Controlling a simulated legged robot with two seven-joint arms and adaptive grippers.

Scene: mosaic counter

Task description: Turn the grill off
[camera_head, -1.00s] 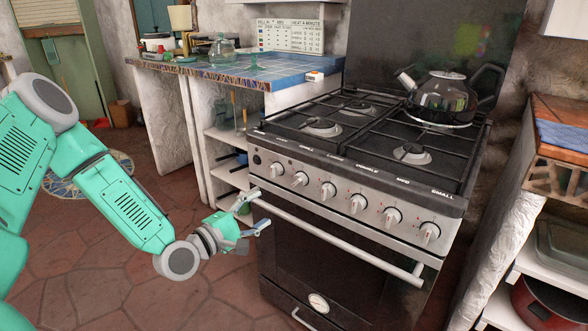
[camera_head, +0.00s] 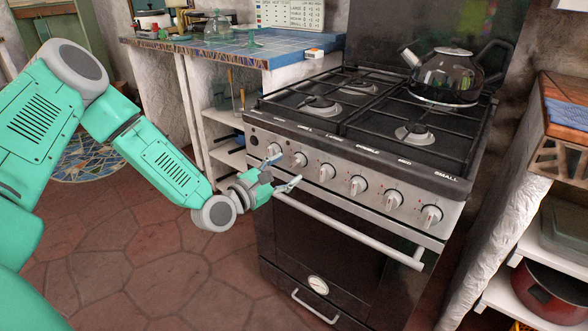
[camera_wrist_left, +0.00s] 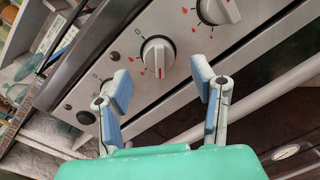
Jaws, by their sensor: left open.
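The black and steel stove (camera_head: 300,137) has a row of several white knobs along its sloped front panel. The word labels above the left knobs are too small to read surely. My left gripper (camera_head: 283,171) is open and empty, low in front of the left knobs. In the left wrist view its blue-padded fingertips (camera_wrist_left: 160,88) stand apart, with one knob (camera_wrist_left: 158,55) showing beyond the gap. That knob's red line points away from the "0" at its upper left. I see no contact. Another knob (camera_wrist_left: 218,10) is at the upper right. My right gripper is not in view.
The oven door handle (camera_head: 350,230) runs just below the knobs, close to my left gripper. A dark kettle (camera_head: 443,75) stands on the back right burner. A tiled counter (camera_head: 285,58) is at the back left. Open tiled floor lies at the left front.

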